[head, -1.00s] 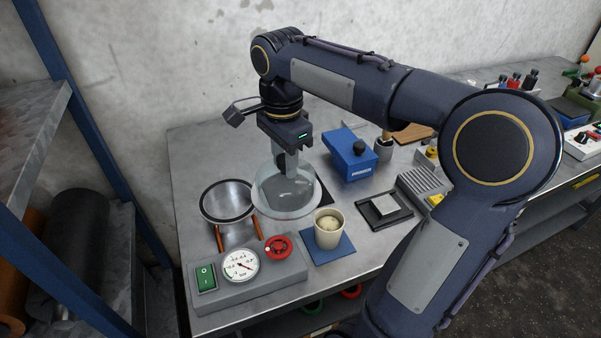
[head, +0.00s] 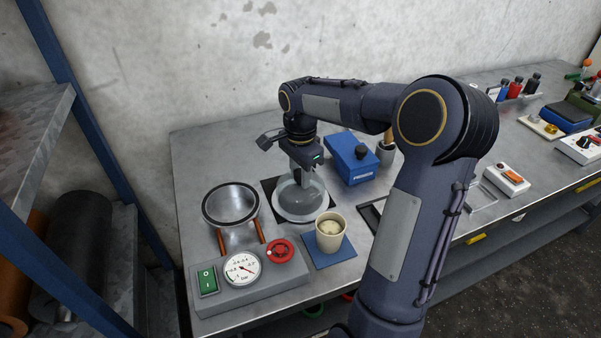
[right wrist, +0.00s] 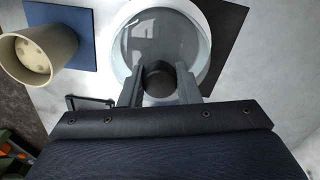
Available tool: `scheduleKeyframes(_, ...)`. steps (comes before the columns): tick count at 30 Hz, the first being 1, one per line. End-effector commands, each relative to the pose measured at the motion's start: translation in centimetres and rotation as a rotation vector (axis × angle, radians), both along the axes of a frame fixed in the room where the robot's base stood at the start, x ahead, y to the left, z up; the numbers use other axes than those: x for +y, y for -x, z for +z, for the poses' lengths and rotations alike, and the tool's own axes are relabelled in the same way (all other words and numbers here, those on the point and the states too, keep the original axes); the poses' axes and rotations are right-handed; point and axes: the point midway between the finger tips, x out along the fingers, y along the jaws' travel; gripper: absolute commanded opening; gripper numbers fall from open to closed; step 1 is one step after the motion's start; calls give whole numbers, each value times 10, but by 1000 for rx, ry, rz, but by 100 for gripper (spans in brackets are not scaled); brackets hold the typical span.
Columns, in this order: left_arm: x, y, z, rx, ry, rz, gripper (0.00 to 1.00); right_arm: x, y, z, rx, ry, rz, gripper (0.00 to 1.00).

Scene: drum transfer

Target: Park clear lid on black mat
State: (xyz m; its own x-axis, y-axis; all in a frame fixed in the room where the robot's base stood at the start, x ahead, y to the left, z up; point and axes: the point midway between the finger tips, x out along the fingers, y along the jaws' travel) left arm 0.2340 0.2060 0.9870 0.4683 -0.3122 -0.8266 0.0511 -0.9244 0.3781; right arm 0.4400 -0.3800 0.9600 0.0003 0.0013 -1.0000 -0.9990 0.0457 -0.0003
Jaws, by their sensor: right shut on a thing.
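The clear round lid (head: 284,205) has a pale rim and a dark knob (right wrist: 158,76). My right gripper (head: 300,174) is shut on the knob, one finger on each side in the right wrist view. The lid is over the black mat (head: 268,186) and looks level. Parts of the mat show around it, and in the right wrist view the mat (right wrist: 228,30) shows on the right side of the lid. I cannot tell whether the lid touches the mat. My left gripper is not in view.
The open metal drum (head: 206,208) stands left of the lid, behind a gauge panel (head: 250,288) with switches. A beige cup (head: 330,241) on a blue mat (head: 316,261) is close in front. A blue box (head: 352,160) stands behind to the right.

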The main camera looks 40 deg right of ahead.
Motion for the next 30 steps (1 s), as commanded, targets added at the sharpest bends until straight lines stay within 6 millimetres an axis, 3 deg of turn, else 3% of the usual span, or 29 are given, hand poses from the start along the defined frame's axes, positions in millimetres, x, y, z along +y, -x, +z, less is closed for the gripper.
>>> scheduleKeyframes(8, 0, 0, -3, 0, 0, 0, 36, 0, 0, -3, -1, 1, 0, 0)
scheduleKeyframes(9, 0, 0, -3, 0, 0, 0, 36, 0, 0, -3, 0, 1, 0, 31)
scheduleKeyframes(14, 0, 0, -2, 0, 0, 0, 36, 0, 0, -3, 0, 0, 0, 51)
scheduleKeyframes(23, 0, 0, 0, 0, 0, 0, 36, 0, 0, 0, 0, 0, 0, 51)
scheduleKeyframes(26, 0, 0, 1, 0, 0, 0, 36, 0, -1, 7, -3, 1, 0, 51)
scheduleKeyframes(30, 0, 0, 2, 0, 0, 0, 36, 0, -1, 32, -6, 3, 0, 51)
